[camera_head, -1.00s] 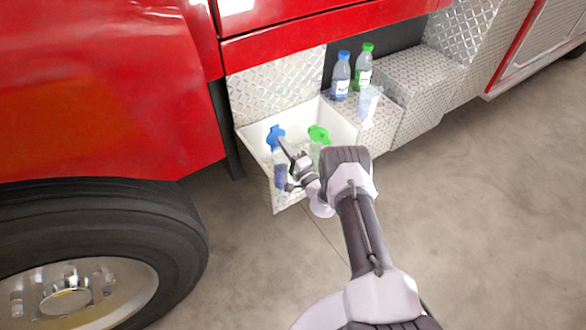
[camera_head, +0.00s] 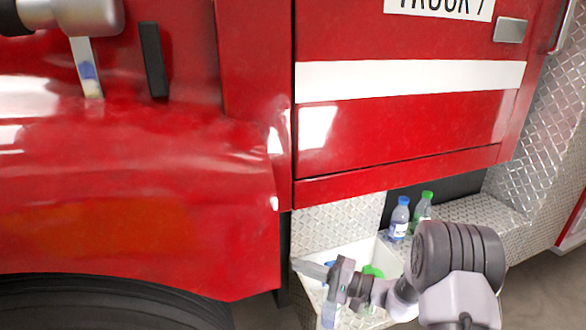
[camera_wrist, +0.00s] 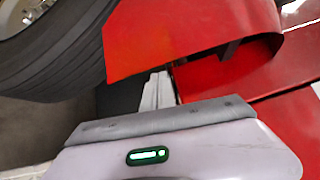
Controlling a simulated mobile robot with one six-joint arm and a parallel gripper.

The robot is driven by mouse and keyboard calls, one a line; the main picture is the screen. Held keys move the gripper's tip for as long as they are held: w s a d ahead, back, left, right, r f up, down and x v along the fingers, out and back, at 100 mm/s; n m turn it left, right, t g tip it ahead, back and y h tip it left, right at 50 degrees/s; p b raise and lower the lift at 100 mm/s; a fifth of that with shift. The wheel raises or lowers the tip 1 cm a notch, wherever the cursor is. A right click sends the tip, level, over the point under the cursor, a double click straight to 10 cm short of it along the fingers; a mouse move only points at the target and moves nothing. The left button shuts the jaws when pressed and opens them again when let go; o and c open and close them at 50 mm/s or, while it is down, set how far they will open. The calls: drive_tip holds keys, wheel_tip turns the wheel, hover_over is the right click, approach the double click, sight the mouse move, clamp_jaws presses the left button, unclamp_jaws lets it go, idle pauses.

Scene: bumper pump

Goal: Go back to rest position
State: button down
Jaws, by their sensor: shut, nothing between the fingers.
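My gripper (camera_head: 312,268) is in the lower middle of the head view, in front of the open white bin in the truck's side. Its fingers point left and are closed together with nothing between them. In the wrist view the closed fingers (camera_wrist: 158,92) point toward the red truck body and the dark gap beside the wheel. My arm covers part of the bin and its contents.
The red truck (camera_head: 400,140) fills most of the head view. The white bin (camera_head: 345,252) holds a blue-capped container and a green-capped one (camera_head: 373,272), partly hidden. A blue-capped bottle (camera_head: 399,220) and a green-capped bottle (camera_head: 423,208) stand on the step. A tyre (camera_head: 110,300) is at lower left.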

drive_tip(key=s+a+r+n+g+h, duration=0.2)
drive_tip(key=s+r+g+h, duration=0.15)
drive_tip(key=s+r, duration=0.45)
drive_tip(key=s+a+r+n+g+h, duration=0.2)
drive_tip(key=s+r+g+h, duration=0.15)
drive_tip(key=s, duration=0.85)
drive_tip(key=s+d+r+m+t+h, duration=0.1)
drive_tip(key=s+d+t+h, duration=0.4)
drive_tip(key=s+d, duration=0.5)
drive_tip(key=s+m+h, duration=0.1)
drive_tip(key=s+h, duration=0.1)
drive_tip(key=shift+d+r+h, duration=0.25)
drive_tip(key=shift+r+h, duration=0.05)
drive_tip(key=shift+r, duration=0.1)
